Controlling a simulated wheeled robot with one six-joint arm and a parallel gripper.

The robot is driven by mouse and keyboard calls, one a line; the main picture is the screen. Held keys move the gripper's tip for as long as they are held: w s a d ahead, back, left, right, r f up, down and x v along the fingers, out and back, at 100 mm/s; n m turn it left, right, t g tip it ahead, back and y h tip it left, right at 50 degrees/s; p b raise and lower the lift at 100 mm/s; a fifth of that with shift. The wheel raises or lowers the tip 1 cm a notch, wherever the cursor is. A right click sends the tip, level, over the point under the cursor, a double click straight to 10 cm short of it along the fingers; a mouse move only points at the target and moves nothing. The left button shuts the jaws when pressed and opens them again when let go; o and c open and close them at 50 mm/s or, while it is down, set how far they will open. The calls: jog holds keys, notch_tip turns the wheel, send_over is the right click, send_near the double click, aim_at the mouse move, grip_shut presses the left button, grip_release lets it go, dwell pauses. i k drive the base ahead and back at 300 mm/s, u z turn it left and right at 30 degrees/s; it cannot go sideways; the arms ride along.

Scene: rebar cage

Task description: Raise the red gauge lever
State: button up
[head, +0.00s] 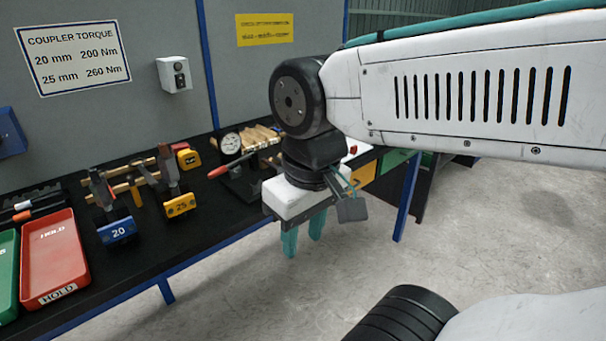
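The red lever (229,166) lies beside a round white dial gauge (231,143) on the black bench. Its red grip points toward the left and sits low, close to the bench top, sloping up slightly toward the right. The lever's right end runs to a dark base partly hidden behind my gripper. My gripper (303,240) is to the right of the lever and nearer the camera, pointing down in front of the bench edge. Its two teal fingers are apart with nothing between them.
Clamp-like tools with a blue "20" tag (117,231) and a yellow "25" tag (179,205) stand left of the lever. Wooden pieces (262,136) lie behind the gauge. Open floor is at the right.

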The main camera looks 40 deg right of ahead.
aim_at(221, 169)
jog(key=z, duration=1.05)
jog(key=i, duration=1.55)
jog(key=u, duration=0.55)
